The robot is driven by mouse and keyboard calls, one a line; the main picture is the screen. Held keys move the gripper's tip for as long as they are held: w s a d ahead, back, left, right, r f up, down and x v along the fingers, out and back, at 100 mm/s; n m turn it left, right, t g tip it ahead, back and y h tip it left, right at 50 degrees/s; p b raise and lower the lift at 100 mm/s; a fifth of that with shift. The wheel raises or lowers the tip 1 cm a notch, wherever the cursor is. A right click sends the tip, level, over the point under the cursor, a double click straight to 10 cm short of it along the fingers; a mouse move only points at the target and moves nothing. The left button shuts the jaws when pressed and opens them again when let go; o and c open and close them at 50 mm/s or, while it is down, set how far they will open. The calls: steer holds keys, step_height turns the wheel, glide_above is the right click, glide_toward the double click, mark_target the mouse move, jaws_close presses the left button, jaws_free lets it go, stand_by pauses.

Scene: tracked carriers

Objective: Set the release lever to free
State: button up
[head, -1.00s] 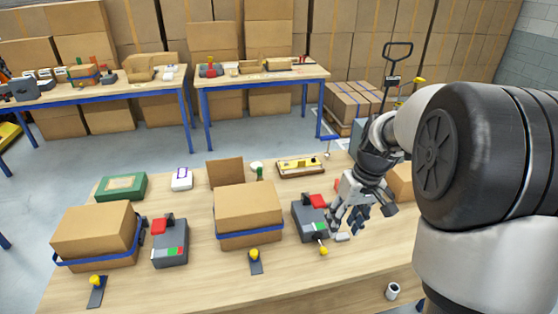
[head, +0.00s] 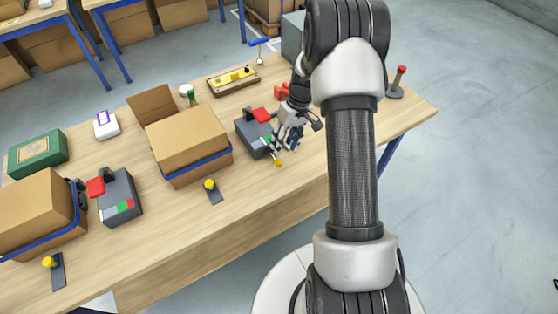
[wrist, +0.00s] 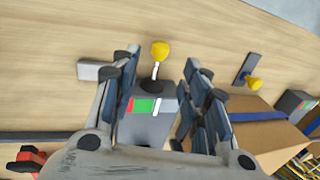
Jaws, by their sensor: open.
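The release lever has a yellow knob (wrist: 160,49) on a pale rod, at the end of a grey box (wrist: 148,128) with a red, green and white label. In the wrist view the knob and rod show between the fingertips of my open gripper (wrist: 160,66), with gaps on both sides. In the head view my gripper (head: 289,142) hangs over the right side of the grey box (head: 248,138), and the yellow knob (head: 278,162) sticks out just below the fingers. The fingers and arm hide part of the box. I cannot tell which setting the lever is at.
A strapped carton (head: 187,137) stands left of the box, with a yellow knob on a dark strip (head: 211,188) before it. A second grey unit (head: 121,196) stands further left. A yellow tray (head: 233,81) lies behind. The front tabletop (head: 250,205) is clear.

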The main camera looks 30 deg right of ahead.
mark_target(278, 160)
steer(key=b+x, duration=0.1)
steer(key=x, duration=0.7)
steer(key=shift+b, duration=0.35)
steer(key=shift+r, duration=0.1)
steer(key=shift+c, duration=0.2)
jaws_close()
